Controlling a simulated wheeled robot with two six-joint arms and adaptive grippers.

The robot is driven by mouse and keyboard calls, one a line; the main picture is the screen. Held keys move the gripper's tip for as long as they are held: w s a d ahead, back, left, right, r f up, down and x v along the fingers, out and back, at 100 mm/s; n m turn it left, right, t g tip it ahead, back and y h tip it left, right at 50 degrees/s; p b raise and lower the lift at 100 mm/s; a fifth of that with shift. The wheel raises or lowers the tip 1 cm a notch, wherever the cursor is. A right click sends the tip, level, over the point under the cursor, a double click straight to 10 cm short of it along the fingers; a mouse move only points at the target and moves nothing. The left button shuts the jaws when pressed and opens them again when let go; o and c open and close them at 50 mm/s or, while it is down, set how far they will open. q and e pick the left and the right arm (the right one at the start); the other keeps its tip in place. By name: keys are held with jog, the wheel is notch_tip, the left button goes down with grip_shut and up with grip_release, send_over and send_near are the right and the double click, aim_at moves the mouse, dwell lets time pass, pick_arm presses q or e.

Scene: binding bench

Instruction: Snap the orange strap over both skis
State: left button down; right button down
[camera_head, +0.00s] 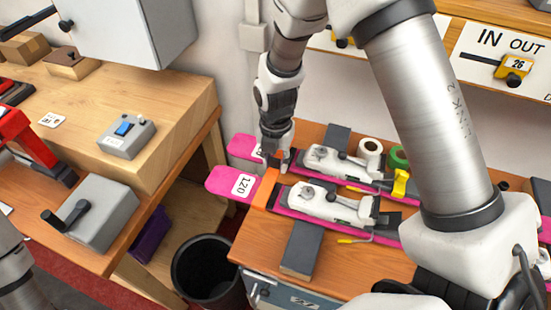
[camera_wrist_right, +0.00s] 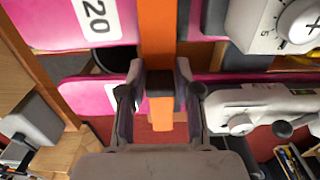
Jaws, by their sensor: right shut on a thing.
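Two pink skis lie side by side across the bench: the near ski (camera_head: 222,183), with a 120 label, and the far ski (camera_head: 239,146). Both carry white bindings. The orange strap (camera_head: 271,178) crosses the near ski left of its binding. In the right wrist view the strap (camera_wrist_right: 157,35) runs down across one ski (camera_wrist_right: 50,22) and in between my fingers. My right gripper (camera_head: 275,154) is shut on the strap near the far ski; it also shows in the right wrist view (camera_wrist_right: 160,78). The strap's contact with the far ski is hidden. My left gripper is out of view.
Dark blocks (camera_head: 302,249) support the skis. A black bin (camera_head: 205,290) stands in the gap before the left workbench (camera_head: 165,125). The wall is close behind.

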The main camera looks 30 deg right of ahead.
jog(key=shift+f+b, duration=0.4)
jog(key=shift+f, duration=0.4)
jog(key=c, duration=0.7)
grip_release()
jog(key=o, duration=0.5)
jog(key=shift+c, duration=0.2)
notch_tip(320, 180, up, 10)
jog(key=p, duration=0.9)
jog(key=shift+r, duration=0.1)
